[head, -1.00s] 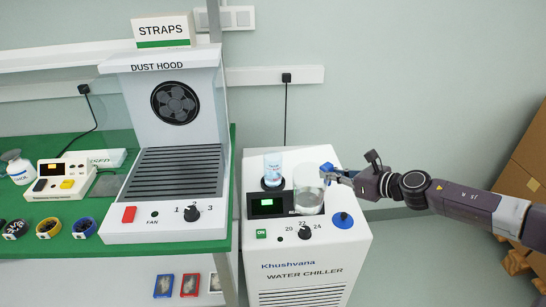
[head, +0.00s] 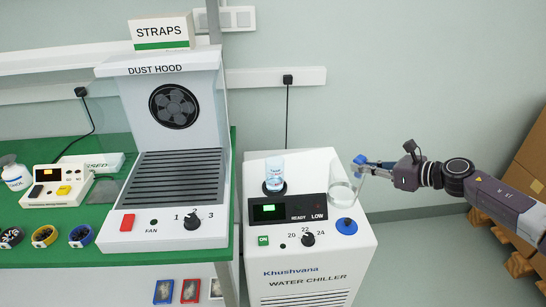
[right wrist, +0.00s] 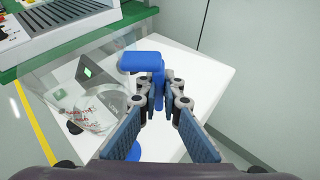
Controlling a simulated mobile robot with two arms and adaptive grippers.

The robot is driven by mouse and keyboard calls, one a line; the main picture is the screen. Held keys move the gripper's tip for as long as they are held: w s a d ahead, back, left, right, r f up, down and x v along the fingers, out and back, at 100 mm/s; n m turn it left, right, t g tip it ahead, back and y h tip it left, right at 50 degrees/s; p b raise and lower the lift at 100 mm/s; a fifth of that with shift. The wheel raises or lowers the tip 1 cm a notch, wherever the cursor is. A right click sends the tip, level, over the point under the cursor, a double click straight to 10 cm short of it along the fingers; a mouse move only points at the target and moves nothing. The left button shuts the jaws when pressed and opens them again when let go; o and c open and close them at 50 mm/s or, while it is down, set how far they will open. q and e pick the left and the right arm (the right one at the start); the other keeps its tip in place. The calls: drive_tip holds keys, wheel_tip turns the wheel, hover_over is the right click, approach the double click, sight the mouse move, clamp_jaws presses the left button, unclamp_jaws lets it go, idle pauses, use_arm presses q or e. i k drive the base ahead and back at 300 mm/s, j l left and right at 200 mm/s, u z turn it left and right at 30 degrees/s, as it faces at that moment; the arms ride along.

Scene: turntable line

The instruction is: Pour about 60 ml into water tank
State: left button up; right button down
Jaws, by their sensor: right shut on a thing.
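My right gripper (head: 370,165) is shut on the blue handle (right wrist: 143,62) of a clear jug. The clear jug (head: 343,193) is above the right side of the white water chiller (head: 310,262), behind the blue round cap (head: 347,227). How far it is tilted and its water level are hard to tell. A small clear vessel (head: 274,172) with blue markings stands upright on a dark round base on the chiller top, left of the jug and apart from it. I cannot tell whether it is the water tank. My left gripper is out of view.
The chiller front has a lit green display (head: 268,211), a green ON button (head: 263,240) and a dial (head: 307,239). The dust hood (head: 165,165) stands close on the left. Floor right of the chiller is free.

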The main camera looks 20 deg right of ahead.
sight(274, 163)
drive_tip(key=i, duration=0.9)
